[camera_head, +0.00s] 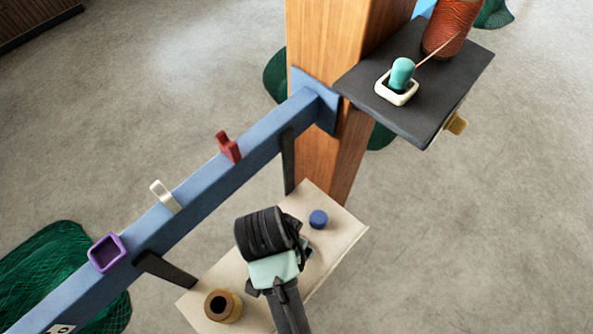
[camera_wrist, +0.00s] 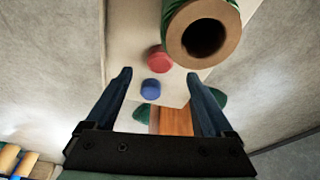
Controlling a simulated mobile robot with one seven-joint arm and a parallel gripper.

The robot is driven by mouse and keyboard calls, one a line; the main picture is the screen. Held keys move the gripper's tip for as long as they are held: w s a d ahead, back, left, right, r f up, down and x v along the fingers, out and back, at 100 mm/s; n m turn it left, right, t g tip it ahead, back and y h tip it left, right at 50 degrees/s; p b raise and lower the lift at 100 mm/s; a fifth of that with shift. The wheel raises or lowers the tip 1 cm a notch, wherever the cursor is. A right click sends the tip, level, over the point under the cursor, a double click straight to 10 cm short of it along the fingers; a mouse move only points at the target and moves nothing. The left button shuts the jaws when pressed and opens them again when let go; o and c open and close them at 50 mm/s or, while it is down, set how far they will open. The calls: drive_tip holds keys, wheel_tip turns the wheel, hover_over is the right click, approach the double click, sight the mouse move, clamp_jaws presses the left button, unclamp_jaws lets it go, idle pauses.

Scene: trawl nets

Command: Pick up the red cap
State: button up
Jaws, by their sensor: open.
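The red cap (camera_wrist: 159,59) is a small round disc lying on a pale board (camera_wrist: 133,35). In the wrist view it shows ahead of my open gripper (camera_wrist: 158,76), between the lines of the two dark blue fingers. In the head view the red cap is hidden, apparently behind my dark arm. My fingers cannot be made out clearly there.
A blue cap (camera_wrist: 151,89) lies close to the red cap; it also shows in the head view (camera_head: 318,219). A hollow spool (camera_wrist: 232,43) stands near the red cap. A blue rail (camera_head: 190,197) with hooks and a wooden post (camera_head: 318,50) border the board.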

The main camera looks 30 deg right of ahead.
drive_tip(key=shift+p+x, duration=0.7)
drive_tip(key=shift+x, duration=2.2)
drive_tip(key=shift+c, duration=0.2)
drive_tip(key=shift+a, duration=0.1)
clamp_jaws()
drive_tip(key=shift+r, duration=0.15)
